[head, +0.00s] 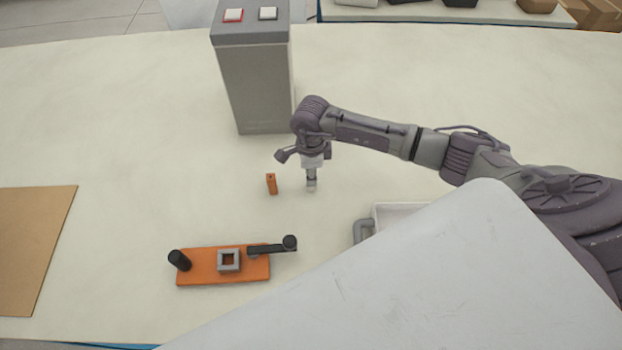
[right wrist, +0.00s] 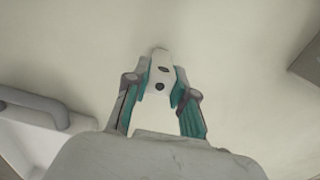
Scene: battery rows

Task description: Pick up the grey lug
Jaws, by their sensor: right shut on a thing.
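The grey lug (head: 311,184) is a small pale piece near the middle of the table in the head view. My right gripper (head: 312,174) comes down over it from above and is shut on it. In the right wrist view the lug (right wrist: 161,70) shows pale, with dark holes, between the two teal fingertips (right wrist: 162,86). Its lower end points away from the gripper; I cannot tell whether it touches the table. My left gripper is not in view.
An orange block (head: 271,184) stands just left of the lug. An orange fixture (head: 200,268) with a grey square socket (head: 229,260) and a black lever (head: 268,250) lies in front. A grey box (head: 252,90) with two buttons stands behind. A white handled tray (head: 400,208) is partly hidden.

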